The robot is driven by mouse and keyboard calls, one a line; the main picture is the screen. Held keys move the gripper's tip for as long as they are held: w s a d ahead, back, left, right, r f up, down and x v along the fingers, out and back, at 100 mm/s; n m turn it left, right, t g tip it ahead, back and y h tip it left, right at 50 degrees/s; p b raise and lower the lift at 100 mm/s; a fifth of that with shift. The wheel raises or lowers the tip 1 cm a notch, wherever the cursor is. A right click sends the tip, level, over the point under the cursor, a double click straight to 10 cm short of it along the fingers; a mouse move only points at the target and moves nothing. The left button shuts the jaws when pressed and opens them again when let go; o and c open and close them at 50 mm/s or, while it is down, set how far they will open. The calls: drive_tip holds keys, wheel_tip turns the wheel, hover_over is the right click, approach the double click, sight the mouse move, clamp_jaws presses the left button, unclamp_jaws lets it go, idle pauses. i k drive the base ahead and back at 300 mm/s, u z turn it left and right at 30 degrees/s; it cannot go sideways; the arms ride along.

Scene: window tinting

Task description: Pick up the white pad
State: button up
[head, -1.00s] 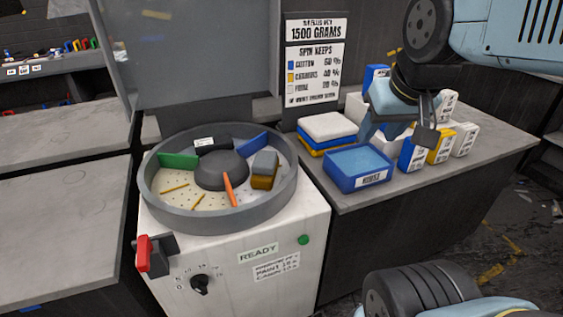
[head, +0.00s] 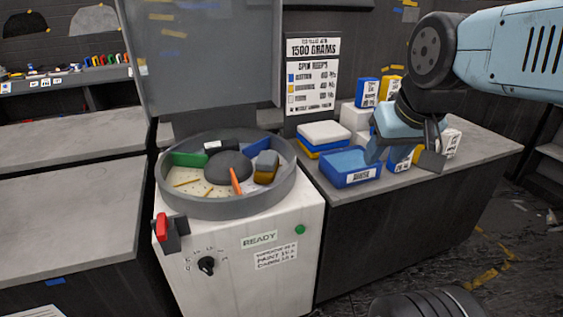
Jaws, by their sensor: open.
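One finger is partly hidden by the rest of the gripper.
A blue tray (head: 349,179) stands just in front of the stack. Blue, yellow and white boxes (head: 366,92) stand at the right. The drum machine (head: 250,225) is at the left, with a grey raised lid (head: 200,55). A sign (head: 312,72) stands behind the stack.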

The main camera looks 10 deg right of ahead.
sight(266, 161)
drive_tip(key=u, duration=0.2)
drive_tip(key=i, duration=0.9)
drive_tip(key=z, duration=0.1)
